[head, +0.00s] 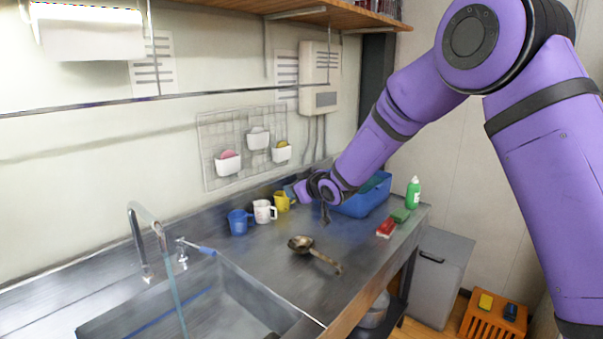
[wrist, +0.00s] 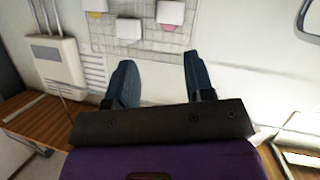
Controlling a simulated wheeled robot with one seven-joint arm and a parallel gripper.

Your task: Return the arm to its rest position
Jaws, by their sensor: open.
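My purple arm (head: 385,128) reaches in from the upper right over the far part of the metal counter. The wrist view faces the wall with the wire grid (wrist: 135,38) and a grey wall box (wrist: 58,62).
A blue mug (head: 238,222), white mug (head: 263,212) and yellow mug (head: 283,202) stand by the wall. The sink (head: 190,310) and tap (head: 150,225) are front left.

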